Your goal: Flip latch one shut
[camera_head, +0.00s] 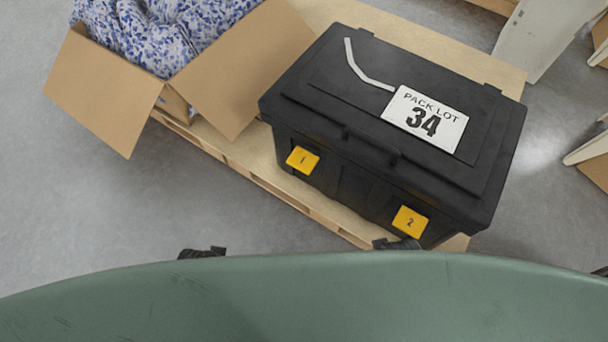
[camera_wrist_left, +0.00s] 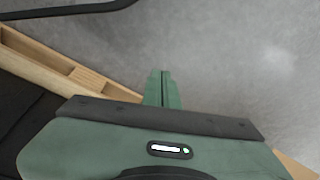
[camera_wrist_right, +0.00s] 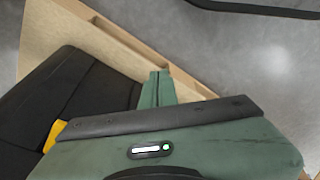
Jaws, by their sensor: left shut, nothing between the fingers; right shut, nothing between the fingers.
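A black lidded case (camera_head: 330,105) has its lid down in the head view. Yellow latch one (camera_head: 302,160) is on its front at the left and yellow latch two (camera_head: 410,222) at the right. Both show their numbers; I cannot tell whether either is fastened. My left gripper (camera_wrist_left: 162,75) is shut and empty over the floor beside the pallet edge. My right gripper (camera_wrist_right: 158,75) is shut and empty, nearer the case (camera_wrist_right: 85,85). A yellow latch (camera_wrist_right: 52,135) shows partly behind the right gripper's body; its number is hidden. The gripper tips are not visible in the head view.
The case stands on a wooden pallet (camera_head: 255,160). An open cardboard box (camera_head: 105,95) with blue-and-white patterned stuff (camera_head: 150,35) stands at its left, one flap close to the case. My green body fills the bottom. Grey floor (camera_head: 110,210) in front is clear.

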